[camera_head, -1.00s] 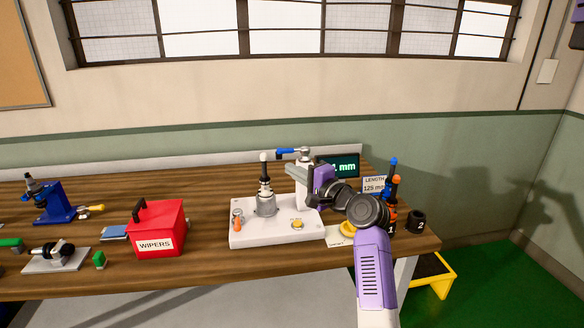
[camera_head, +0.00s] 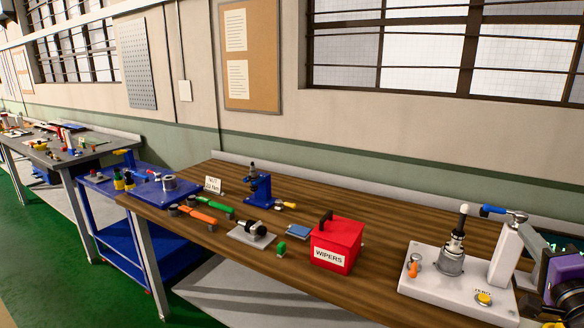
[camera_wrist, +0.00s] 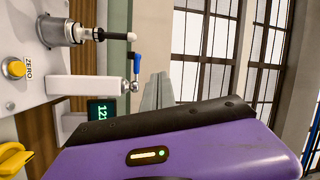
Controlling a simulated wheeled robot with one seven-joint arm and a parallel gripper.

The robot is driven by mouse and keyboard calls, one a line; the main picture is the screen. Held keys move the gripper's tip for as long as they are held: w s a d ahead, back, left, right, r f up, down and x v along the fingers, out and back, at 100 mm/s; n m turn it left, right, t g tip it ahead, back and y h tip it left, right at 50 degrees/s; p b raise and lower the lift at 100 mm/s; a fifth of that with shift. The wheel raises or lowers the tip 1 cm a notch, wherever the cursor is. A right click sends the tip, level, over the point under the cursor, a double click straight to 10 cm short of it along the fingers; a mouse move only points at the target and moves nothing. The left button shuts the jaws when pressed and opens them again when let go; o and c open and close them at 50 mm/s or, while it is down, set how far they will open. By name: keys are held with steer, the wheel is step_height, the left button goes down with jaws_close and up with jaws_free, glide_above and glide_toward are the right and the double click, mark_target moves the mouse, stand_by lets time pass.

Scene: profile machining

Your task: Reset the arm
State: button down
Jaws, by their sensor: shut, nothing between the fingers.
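My gripper (camera_wrist: 158,80) shows in the wrist view as a purple body with a black edge and grey fingers beyond it. The fingers are closed together and hold nothing. In the head view only part of my purple wrist shows at the right edge, beside the white post of the measuring station (camera_head: 420,275). The gripper is apart from the station's blue-handled lever (camera_wrist: 137,66). The station's metal spindle with its white knob stands upright on the base, as the head view shows.
A red WIPERS box (camera_head: 345,238) stands left of the station on the wooden bench (camera_head: 300,285). A blue device (camera_head: 259,190) and several hand tools lie farther left. A blue cart (camera_head: 150,235) stands beyond. A lit display (camera_wrist: 102,112) and the yellow ZERO button (camera_wrist: 17,68) are near the gripper.

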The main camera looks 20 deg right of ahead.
steer(key=s+a+f+n+y, duration=0.1)
steer(key=s+a+f+n, duration=0.25)
steer(key=a, duration=0.45)
steer(key=s+a+f+n, duration=0.3)
steer(key=a+f+n, duration=0.2)
steer(key=a, duration=0.2)
steer(key=s+a+f+n+y, duration=0.1)
steer(key=s+a+f+n, duration=0.25)
steer(key=a, duration=0.45)
steer(key=s+a+f+n+g+y, duration=0.1)
steer(key=s+a+f+n+y, duration=0.3)
steer(key=s+a, duration=0.4)
steer(key=s+a+f+n+g+y, duration=0.1)
steer(key=s+a+f+n+y, duration=0.2)
steer(key=s+a, duration=0.6)
steer(key=shift+a+f+n+y, duration=0.4)
steer(key=shift+a+f+n, duration=0.1)
steer(key=shift+n, duration=0.1)
